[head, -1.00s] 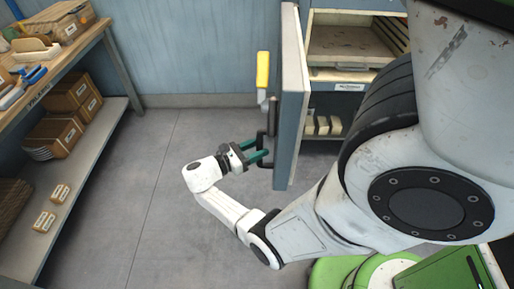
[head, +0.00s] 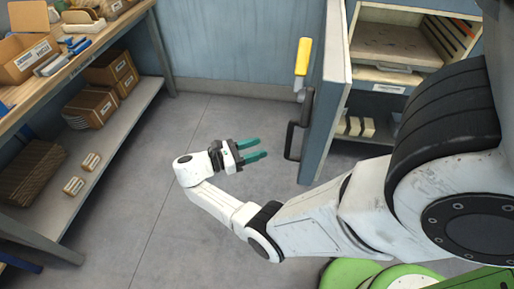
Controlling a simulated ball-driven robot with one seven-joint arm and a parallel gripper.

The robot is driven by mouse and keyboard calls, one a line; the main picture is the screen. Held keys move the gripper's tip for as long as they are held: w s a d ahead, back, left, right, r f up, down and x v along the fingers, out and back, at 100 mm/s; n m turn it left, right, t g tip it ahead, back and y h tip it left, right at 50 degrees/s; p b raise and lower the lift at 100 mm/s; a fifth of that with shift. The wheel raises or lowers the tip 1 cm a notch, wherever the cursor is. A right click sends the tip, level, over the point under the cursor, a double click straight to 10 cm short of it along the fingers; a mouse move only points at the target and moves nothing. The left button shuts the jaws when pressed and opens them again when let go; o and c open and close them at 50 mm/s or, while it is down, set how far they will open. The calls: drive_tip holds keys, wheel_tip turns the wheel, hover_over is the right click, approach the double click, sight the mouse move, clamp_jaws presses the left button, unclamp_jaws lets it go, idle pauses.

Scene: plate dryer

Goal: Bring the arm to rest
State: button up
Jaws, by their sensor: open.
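My gripper (head: 256,149) has green fingers spread apart with nothing between them. It is held over the grey floor, pointing right, to the left of the cabinet door's dark handle (head: 292,140) and apart from it. My white arm reaches across the lower middle of the view, bent at the elbow. The blue-grey cabinet door (head: 330,88) stands open, seen nearly edge-on, with a yellow-gripped lever (head: 302,58) above the dark handle.
The open dryer cabinet (head: 405,45) shows shelves inside, at the upper right. A workbench (head: 110,30) with cardboard boxes (head: 28,58) and tools runs along the left, with a lower shelf (head: 110,140) of boxes. The floor (head: 150,215) between is clear.

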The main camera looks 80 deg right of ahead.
idle(0.3)
drive_tip(key=s+a+f+m+t+y, duration=0.5)
drive_tip(key=a+f+t, duration=0.3)
drive_tip(key=a+t, duration=0.15)
drive_tip(key=a+r+m+t+y, duration=0.2)
drive_tip(key=a+t+y, duration=0.3)
drive_tip(key=a, duration=1)
drive_tip(key=shift+w+a+r+m+t, duration=0.15)
drive_tip(key=shift+w+r+m+t, duration=0.15)
drive_tip(key=shift+r+t, duration=0.35)
